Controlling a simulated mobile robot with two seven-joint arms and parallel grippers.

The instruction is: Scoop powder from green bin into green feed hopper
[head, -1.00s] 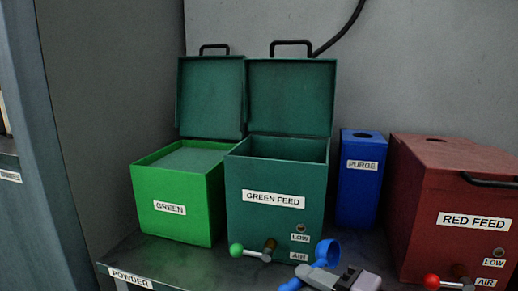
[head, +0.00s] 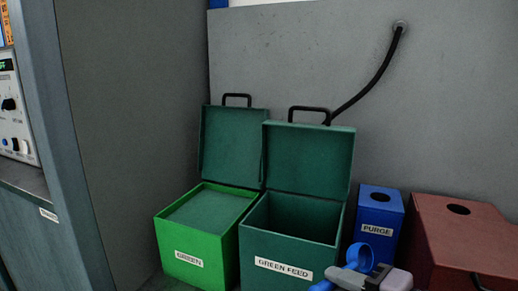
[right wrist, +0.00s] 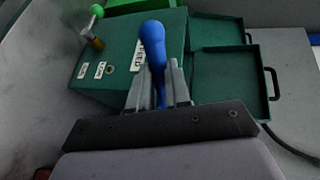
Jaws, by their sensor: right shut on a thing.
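The light green bin (head: 187,266), labelled GREEN, has its lid (head: 232,145) raised and grey-green powder (head: 207,212) near its rim. The green feed hopper (head: 262,246) stands right of it, lid (head: 310,162) raised, its opening dark inside. In the right wrist view the hopper (right wrist: 120,68) shows beyond the fingers. My right gripper (head: 352,277) is shut on the handle of a blue scoop (head: 361,255), in front of the hopper's right side. The scoop (right wrist: 152,40) also shows between the fingers in the right wrist view. Whether it holds powder cannot be seen. My left gripper is out of view.
A blue PURGE box (head: 378,213) with a round hole stands right of the hopper. A dark red box (head: 475,235) with a hole is at the far right. A black cable (head: 375,75) runs down the back wall. A grey partition (head: 140,120) borders the left.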

